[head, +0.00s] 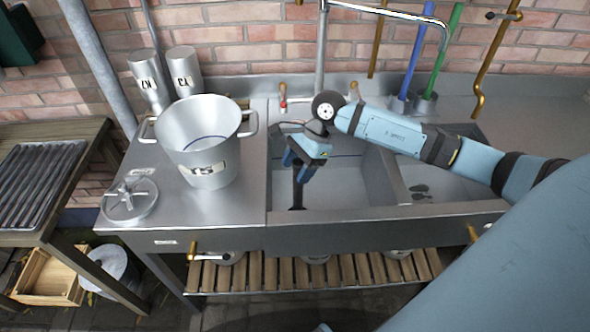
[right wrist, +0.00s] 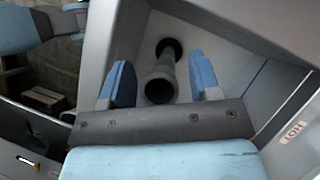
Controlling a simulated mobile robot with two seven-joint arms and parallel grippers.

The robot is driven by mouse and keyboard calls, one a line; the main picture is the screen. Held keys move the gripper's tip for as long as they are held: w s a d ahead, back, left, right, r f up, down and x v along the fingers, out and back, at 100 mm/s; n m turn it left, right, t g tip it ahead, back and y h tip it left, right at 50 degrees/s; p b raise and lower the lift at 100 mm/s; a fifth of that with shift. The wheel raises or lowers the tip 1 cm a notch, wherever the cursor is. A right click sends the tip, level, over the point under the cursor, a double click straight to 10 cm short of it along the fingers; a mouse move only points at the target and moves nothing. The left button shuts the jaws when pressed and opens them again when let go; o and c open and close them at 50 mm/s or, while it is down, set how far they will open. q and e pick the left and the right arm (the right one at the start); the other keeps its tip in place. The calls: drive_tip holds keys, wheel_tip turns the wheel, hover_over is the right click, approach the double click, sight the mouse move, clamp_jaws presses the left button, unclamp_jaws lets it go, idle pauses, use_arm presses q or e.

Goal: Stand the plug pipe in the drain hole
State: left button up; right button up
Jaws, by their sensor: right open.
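The plug pipe (right wrist: 160,88) is a grey tube with an open, flared end facing up in the right wrist view. Its far end meets the dark drain hole (right wrist: 170,47). In the head view the pipe (head: 298,193) stands roughly upright in the left sink basin (head: 345,180), with a dark spot at its foot. How deep it sits cannot be told. My right gripper (head: 303,155) is over that basin, open, its fingers on either side of the pipe's upper part with gaps showing in the right wrist view (right wrist: 167,82). My left gripper is not visible.
A large steel pot (head: 205,140) stands on the drainboard left of the sink, with a round wheel-like metal part (head: 130,200) beside it. The tap (head: 321,50) rises behind the basin. A divider (head: 385,175) separates the right basin. Blue and green pipes (head: 440,50) stand behind.

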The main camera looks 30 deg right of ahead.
drive_tip(key=v, duration=1.3)
drive_tip(key=shift+b, duration=0.3)
drive_tip(key=shift+a+f, duration=0.1)
